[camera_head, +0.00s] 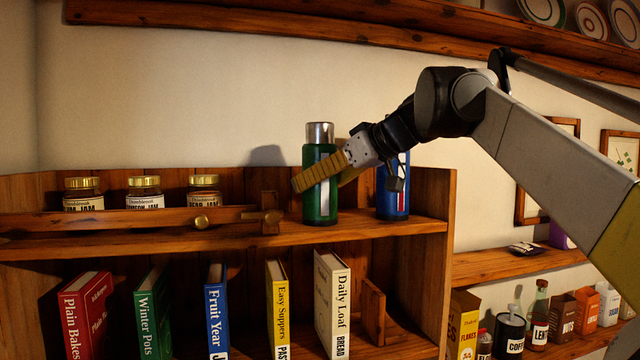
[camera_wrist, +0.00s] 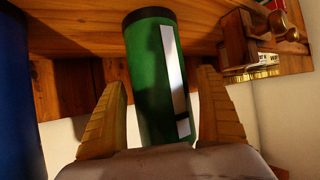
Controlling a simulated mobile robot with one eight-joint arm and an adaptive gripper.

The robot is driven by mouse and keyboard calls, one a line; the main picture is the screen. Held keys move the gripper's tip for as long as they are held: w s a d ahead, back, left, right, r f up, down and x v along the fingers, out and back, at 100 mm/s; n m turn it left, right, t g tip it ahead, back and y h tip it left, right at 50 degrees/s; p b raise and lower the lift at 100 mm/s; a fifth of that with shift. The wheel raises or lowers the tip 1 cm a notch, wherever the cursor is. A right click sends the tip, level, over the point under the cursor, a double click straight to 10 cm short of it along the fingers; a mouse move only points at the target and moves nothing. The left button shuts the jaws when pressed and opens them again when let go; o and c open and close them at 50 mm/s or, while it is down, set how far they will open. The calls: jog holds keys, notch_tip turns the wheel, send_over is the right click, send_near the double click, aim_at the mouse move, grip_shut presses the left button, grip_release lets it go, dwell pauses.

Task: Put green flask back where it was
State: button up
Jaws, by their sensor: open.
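The green flask (camera_head: 320,205) with a silver cap stands upright on the upper shelf in the head view. My gripper (camera_head: 318,179) reaches in from the right at the flask's middle, one yellow finger across its front. In the wrist view the green flask (camera_wrist: 148,60) lies between the two yellow fingers of my gripper (camera_wrist: 160,80), which are spread. A gap shows at the left finger; contact at the right one I cannot tell. A blue flask (camera_head: 402,190) stands just right of it, partly hidden by my wrist, and also shows in the wrist view (camera_wrist: 20,100).
Several jam jars (camera_head: 146,193) stand left behind a wooden rail (camera_head: 130,218) with knobs, whose end block (camera_head: 270,212) is close to the green flask. A side panel (camera_head: 437,200) bounds the right. Space above the flasks is free.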

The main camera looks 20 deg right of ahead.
jog(key=b+v, duration=0.2)
jog(key=v, duration=1)
jog(key=s+a+f+m+g+h, duration=0.1)
jog(key=s+a+f, duration=0.15)
jog(key=f, duration=0.65)
jog(key=s+a+f+m+g+h, duration=0.15)
jog(key=s+f, duration=0.25)
jog(key=f, duration=0.6)
jog(key=s+a+f+m+g+h, duration=0.1)
jog(key=s+a+f+m, duration=0.15)
jog(key=f, duration=0.65)
jog(key=s+f+m+h, duration=0.1)
jog(key=s+f, duration=0.5)
jog(key=f, duration=0.5)
jog(key=s+f+h, duration=0.2)
jog(key=s+f, duration=0.4)
jog(key=f, duration=0.5)
jog(key=shift+d+m, duration=0.35)
jog(key=shift+m, duration=0.05)
jog(key=shift+f+t, duration=0.15)
jog(key=shift+t, duration=0.1)
notch_tip(320, 180, down, 39)
jog(key=b, duration=3.9)
jog(key=shift+f, duration=0.25)
